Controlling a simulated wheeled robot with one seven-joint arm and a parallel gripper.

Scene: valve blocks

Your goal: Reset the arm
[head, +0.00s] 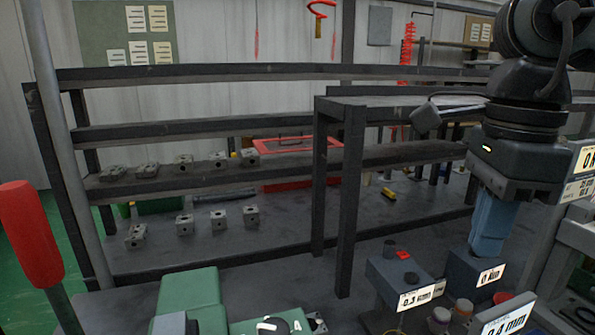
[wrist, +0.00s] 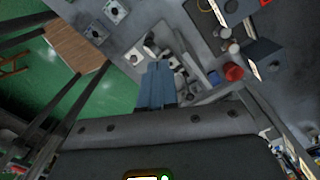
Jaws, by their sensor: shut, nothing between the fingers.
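My gripper (head: 490,225) hangs from the arm at the right of the head view, with its blue fingers pointing down. The fingers are together with nothing between them. They end just above or behind the block labelled 0 mm (head: 487,270); I cannot tell whether they touch it. In the wrist view the blue fingers (wrist: 156,84) show at the centre, closed, over a grey surface with small parts.
A block labelled 0.3 mm (head: 405,278) stands left of the fingers, and a 0.4 mm label (head: 503,318) is at the bottom. A dark shelf frame (head: 345,190) stands behind. Several valve blocks (head: 184,224) sit on the left shelves. A red-handled post (head: 30,235) stands far left.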

